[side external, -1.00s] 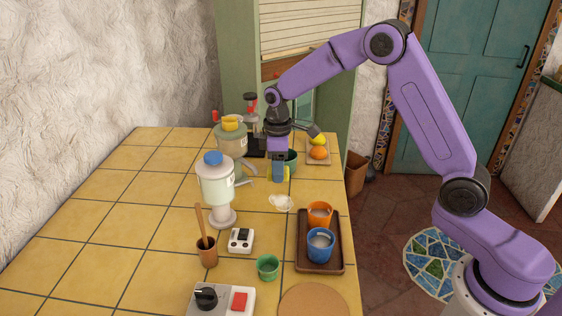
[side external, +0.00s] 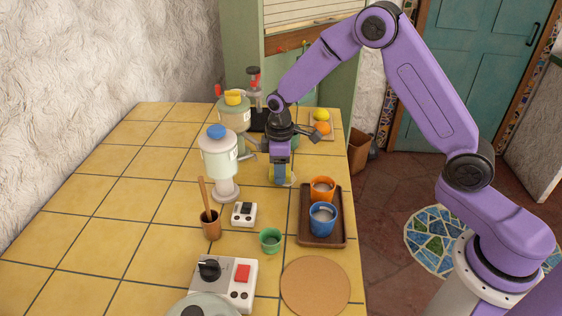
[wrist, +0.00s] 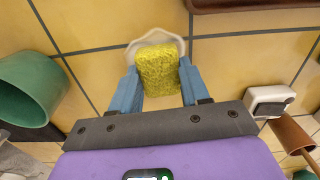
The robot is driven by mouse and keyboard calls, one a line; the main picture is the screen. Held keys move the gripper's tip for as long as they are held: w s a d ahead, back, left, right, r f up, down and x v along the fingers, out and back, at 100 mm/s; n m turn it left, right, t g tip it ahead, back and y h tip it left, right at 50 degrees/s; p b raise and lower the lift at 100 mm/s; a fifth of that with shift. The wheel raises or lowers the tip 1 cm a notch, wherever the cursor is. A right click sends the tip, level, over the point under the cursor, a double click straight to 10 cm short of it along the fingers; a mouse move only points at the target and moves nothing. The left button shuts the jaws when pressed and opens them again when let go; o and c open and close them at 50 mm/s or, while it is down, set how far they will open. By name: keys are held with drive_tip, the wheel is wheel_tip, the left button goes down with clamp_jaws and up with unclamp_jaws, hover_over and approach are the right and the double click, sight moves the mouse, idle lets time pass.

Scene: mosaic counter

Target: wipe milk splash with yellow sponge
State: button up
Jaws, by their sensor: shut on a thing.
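My gripper (wrist: 158,92) is shut on the yellow sponge (wrist: 159,70), with a blue finger on each side of it. In the side view my gripper (side external: 280,176) points down, low at the counter. The sponge is mostly hidden there by the fingers. The white milk splash (wrist: 140,42) shows as a pale rim around the far end of the sponge in the wrist view. The sponge covers most of it. In the side view a pale edge of the splash (side external: 291,183) shows beside the fingers. Whether the sponge touches the counter is hard to tell.
A brown tray (side external: 306,235) with an orange and a blue cup is at the right. A white dispenser (side external: 220,165) with a blue top stands left of my gripper. A green pot (wrist: 28,88) is close by in the wrist view. The counter's left side is clear.

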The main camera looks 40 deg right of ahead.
sight(283, 189)
drive_tip(key=shift+s+a, duration=1.35)
drive_tip(key=shift+s, duration=0.05)
drive_tip(key=shift+w+d, duration=2.5)
drive_tip(key=shift+d, duration=0.3)
drive_tip(key=shift+s, duration=0.4)
drive_tip(key=shift+s+a, duration=2.45)
drive_tip(key=shift+a, duration=0.05)
drive_tip(key=shift+w+d, duration=2.6)
drive_tip(key=shift+w, duration=0.1)
wheel_tip(283, 189, up, 8)
